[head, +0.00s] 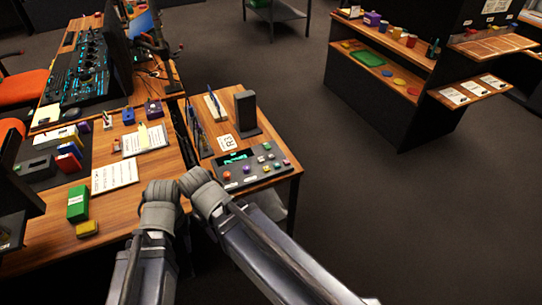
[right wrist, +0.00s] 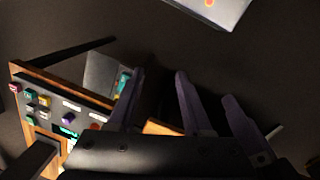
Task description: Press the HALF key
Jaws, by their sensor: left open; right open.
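The dark key panel (head: 258,166) lies on the small wooden table, with several coloured keys and a lit green display (head: 235,157). Key labels are too small to read, so I cannot tell which is HALF. The panel also shows at the left of the right wrist view (right wrist: 62,108).
A black upright block (head: 246,113) and a sign marked R3 (head: 227,143) stand behind the panel. The left desk (head: 150,172) holds papers, a green box (head: 78,203) and a yellow block (head: 87,229). Open floor (head: 400,190) lies to the right.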

